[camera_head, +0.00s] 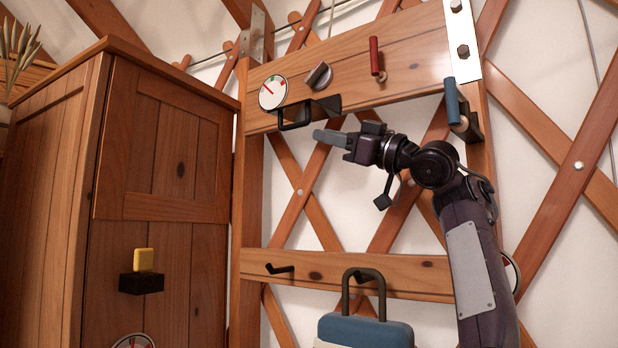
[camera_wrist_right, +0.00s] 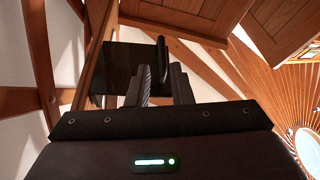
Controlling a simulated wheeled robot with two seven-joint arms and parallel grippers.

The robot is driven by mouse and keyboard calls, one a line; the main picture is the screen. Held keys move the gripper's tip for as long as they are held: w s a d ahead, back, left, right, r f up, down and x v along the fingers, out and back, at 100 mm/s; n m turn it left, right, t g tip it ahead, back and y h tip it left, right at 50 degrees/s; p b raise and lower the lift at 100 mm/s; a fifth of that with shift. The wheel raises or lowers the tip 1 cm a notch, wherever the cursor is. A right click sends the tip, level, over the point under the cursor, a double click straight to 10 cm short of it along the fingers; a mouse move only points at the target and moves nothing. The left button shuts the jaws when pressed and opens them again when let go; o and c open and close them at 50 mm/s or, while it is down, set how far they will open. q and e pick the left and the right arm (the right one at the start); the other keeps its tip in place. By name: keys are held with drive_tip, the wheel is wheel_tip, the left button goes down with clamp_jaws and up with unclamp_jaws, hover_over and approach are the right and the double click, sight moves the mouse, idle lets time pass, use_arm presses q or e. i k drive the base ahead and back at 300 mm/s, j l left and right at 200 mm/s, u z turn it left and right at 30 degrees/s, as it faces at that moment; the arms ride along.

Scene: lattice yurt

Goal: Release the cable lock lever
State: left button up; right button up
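I cannot tell for certain which part is the cable lock lever. A black bracket-shaped handle (camera_head: 294,118) sticks out of the upper wooden board, below a gauge and a knob. A lever with a red grip (camera_head: 375,56) and one with a blue grip (camera_head: 453,102) are mounted farther right. My right gripper (camera_head: 318,135) is just below the black handle, pointing left. In the right wrist view its fingers (camera_wrist_right: 162,84) stand apart, with a black bar (camera_wrist_right: 162,55) and a black plate (camera_wrist_right: 113,68) just beyond them. Contact cannot be told. My left gripper is out of view.
A round gauge (camera_head: 272,93) and a dark knob (camera_head: 319,76) sit on the upper board (camera_head: 413,50). A wooden cabinet (camera_head: 160,150) stands close on the left, with a yellow-topped black block (camera_head: 142,282). A blue case (camera_head: 365,333) is below. The lower board (camera_head: 415,276) has dark hooks.

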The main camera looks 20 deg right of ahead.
sight(374, 56)
drive_tip(key=k+j, duration=0.1)
drive_tip(key=j, duration=0.3)
drive_tip(key=k+j, duration=0.1)
drive_tip(key=j, duration=0.25)
drive_tip(key=k+j, duration=0.15)
drive_tip(key=j, duration=0.25)
